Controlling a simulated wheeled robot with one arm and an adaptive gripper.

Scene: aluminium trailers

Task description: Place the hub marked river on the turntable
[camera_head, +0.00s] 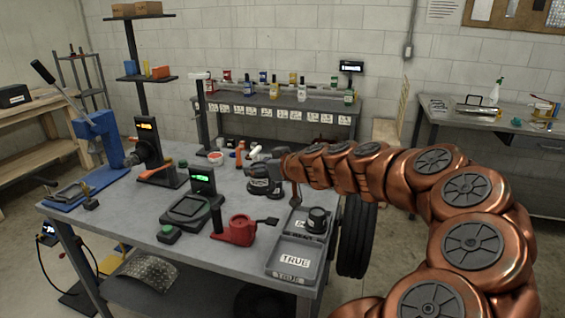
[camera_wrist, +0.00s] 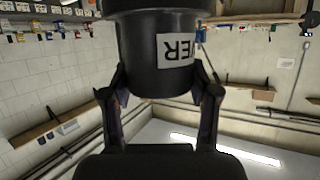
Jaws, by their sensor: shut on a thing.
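My gripper (camera_head: 265,165) is over the back right of the grey workbench. In the wrist view my gripper (camera_wrist: 161,92) has its two fingers closed on the sides of a black cylindrical hub (camera_wrist: 140,55). Its white label shows "VER" upside down; the rest of the label is out of sight. In the head view this dark hub (camera_head: 261,172) is small and partly hidden by the gripper. A low round black base (camera_head: 264,190), perhaps the turntable, is directly below it. I cannot tell whether the hub touches it.
A grey tray (camera_head: 290,262) labelled TRUE at the front right holds another dark hub (camera_head: 317,221). A red device (camera_head: 238,231), a scale-like unit with a green display (camera_head: 190,207) and a blue press (camera_head: 98,145) stand on the bench. Bottles line the back shelf.

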